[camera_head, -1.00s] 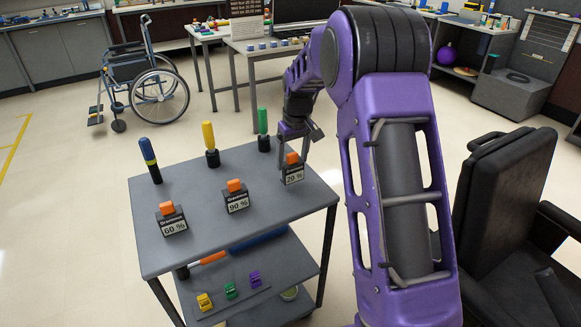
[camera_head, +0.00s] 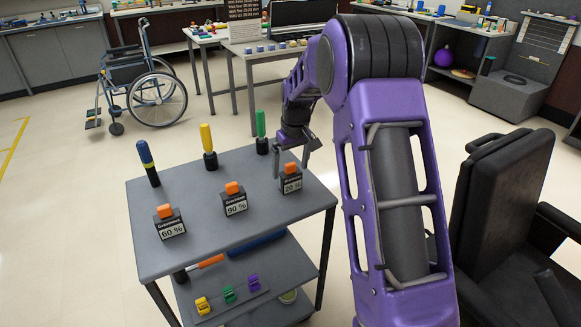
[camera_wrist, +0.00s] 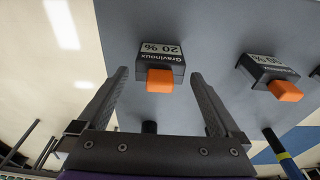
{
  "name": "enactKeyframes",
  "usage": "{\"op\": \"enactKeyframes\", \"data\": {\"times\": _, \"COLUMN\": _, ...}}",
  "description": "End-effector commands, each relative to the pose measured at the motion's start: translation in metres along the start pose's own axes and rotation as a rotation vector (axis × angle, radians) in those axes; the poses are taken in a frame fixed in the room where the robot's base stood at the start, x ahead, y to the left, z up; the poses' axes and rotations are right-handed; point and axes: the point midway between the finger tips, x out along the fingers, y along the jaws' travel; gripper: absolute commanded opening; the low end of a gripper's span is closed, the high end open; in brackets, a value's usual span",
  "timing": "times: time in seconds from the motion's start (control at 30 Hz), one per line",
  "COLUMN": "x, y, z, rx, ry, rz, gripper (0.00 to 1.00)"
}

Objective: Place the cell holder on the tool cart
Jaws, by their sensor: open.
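My gripper (camera_head: 291,157) is open and empty above the 20 % block at the cart's back right corner. In the wrist view the 20 % block (camera_wrist: 161,57) stands upright on the cart top, centred between and just beyond the parted fingertips.
Blue, yellow (camera_head: 208,145) and green (camera_head: 261,130) handled tools stand along the cart's back edge. The lower shelf holds coloured clips (camera_head: 228,294) and an orange-handled tool (camera_head: 205,263). A black chair (camera_head: 505,190) is at right, a wheelchair (camera_head: 150,95) at back left. Bare cart top lies front right.

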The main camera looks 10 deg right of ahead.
Motion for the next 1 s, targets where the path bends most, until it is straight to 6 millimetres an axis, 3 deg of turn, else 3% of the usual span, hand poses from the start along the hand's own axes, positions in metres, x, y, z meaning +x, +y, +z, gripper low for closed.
{"op": "enactKeyframes", "data": {"times": 0.3, "x": -0.068, "y": 0.000, "z": -0.001, "rx": 0.000, "ry": 0.004, "rz": 0.002, "gripper": 1.00}}
{"op": "enactKeyframes", "data": {"times": 0.5, "x": -0.101, "y": 0.000, "z": -0.001, "rx": 0.000, "ry": 0.003, "rz": 0.001, "gripper": 1.00}}
{"op": "enactKeyframes", "data": {"times": 0.7, "x": -0.114, "y": 0.000, "z": 0.000, "rx": 0.000, "ry": 0.001, "rz": 0.000, "gripper": 1.00}}
{"op": "enactKeyframes", "data": {"times": 1.0, "x": -0.115, "y": 0.000, "z": 0.000, "rx": 0.000, "ry": 0.001, "rz": 0.001, "gripper": 1.00}}
